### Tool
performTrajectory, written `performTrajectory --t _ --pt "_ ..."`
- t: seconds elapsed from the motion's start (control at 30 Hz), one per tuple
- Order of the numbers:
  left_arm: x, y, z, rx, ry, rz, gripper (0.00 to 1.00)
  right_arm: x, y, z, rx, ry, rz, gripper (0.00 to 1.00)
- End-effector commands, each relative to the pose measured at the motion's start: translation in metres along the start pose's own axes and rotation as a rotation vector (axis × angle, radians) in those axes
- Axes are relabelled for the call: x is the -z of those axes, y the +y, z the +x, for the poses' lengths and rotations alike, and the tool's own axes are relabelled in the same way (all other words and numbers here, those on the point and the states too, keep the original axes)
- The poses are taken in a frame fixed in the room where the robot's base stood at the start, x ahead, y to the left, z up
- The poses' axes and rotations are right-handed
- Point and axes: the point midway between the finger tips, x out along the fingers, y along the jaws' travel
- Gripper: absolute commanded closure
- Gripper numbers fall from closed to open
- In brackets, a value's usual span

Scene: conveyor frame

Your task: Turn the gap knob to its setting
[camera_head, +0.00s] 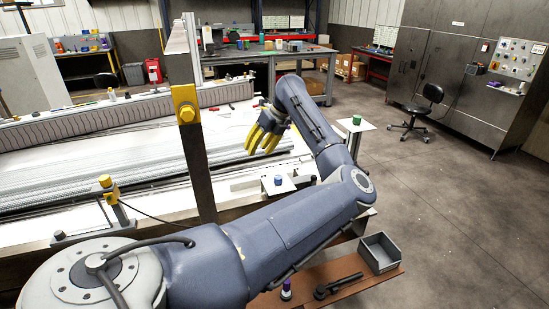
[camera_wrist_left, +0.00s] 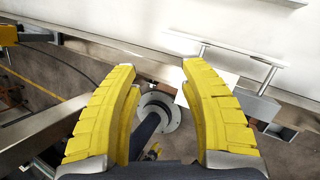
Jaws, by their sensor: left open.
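Several coloured knobs show in the head view, and I cannot tell which is the gap knob. A blue knob (camera_head: 278,180) sits on a white plate just below my left gripper. A green knob (camera_head: 356,120) stands on another white plate to the right. A yellow knob (camera_head: 187,112) is on the upright post, and another yellow knob (camera_head: 105,181) is at the left. My left gripper (camera_head: 262,150) hangs over the conveyor frame, apart from the knobs. In the left wrist view its yellow fingers (camera_wrist_left: 160,75) are spread and empty. My right gripper is out of view.
The steel post (camera_head: 196,165) rises left of my gripper. A brown shelf (camera_head: 338,290) at the front carries a grey bin (camera_head: 380,254), a dark tool (camera_head: 338,286) and a purple-topped piece (camera_head: 286,289). The floor at the right is clear up to a chair (camera_head: 431,92).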

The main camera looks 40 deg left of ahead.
Motion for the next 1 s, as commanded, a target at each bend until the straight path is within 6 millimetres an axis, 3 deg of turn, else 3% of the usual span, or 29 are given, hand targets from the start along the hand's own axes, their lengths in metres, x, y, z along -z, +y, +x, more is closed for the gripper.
performTrajectory --t 0.2,0.47,1.0 --pt "0.045 -0.038 -0.007 0.228 0.27 -0.074 0.56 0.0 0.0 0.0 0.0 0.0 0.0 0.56" --pt "0.063 -0.054 -0.01 0.304 0.365 -0.098 0.56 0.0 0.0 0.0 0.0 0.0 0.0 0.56" --pt "0.082 -0.072 0.044 0.3 0.363 -0.097 0.56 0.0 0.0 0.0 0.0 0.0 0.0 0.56"
